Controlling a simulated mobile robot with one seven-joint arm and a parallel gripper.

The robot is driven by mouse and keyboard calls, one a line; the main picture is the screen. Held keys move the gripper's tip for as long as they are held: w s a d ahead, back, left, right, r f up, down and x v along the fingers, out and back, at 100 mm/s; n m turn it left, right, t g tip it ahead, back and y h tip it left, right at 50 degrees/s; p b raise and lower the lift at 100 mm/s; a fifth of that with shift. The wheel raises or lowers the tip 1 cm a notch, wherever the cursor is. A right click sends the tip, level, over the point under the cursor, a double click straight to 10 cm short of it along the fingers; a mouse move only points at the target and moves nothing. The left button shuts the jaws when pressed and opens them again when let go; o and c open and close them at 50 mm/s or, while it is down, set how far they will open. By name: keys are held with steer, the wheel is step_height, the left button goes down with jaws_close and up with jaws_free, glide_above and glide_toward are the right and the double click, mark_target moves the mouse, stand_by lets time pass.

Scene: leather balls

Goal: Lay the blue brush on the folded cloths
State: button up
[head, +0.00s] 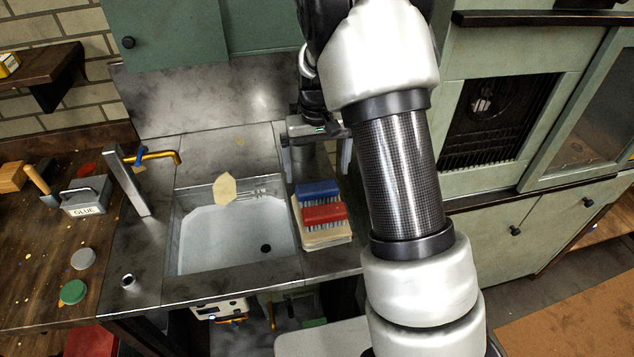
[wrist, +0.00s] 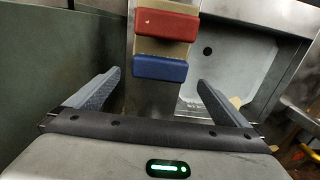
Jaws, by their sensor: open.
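The blue brush (head: 318,189) lies on the back part of the folded cloths (head: 326,239), with its blue back up. A red brush (head: 323,214) lies beside it on the front part of the same pale stack. My gripper (head: 317,165) is open and empty, just behind the blue brush. In the wrist view the blue brush (wrist: 160,68) shows ahead, between the two spread fingers of my gripper (wrist: 159,80), and neither finger appears to touch it. The red brush (wrist: 167,24) is beyond it. The brushes hide much of the cloths.
A sink (head: 225,243) is left of the cloths, with a yellow tap (head: 160,156) behind it. A paper-like piece and a fork-like thing lie at the sink. A grey glue box (head: 87,196) stands on the left bench. Green cabinets (head: 540,225) are at right.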

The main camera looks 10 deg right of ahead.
step_height(320, 180, up, 4)
step_height(320, 180, up, 9)
steer(key=t, duration=0.1)
glide_above(317, 186)
steer(key=s, duration=0.5)
steer(key=s+r+t, duration=0.2)
steer(key=s+r, duration=0.4)
steer(key=s, duration=0.1)
steer(key=s+r+t, duration=0.2)
steer(key=s, duration=1.2)
steer(key=shift+r+t, duration=0.25)
steer(key=shift+t, duration=0.05)
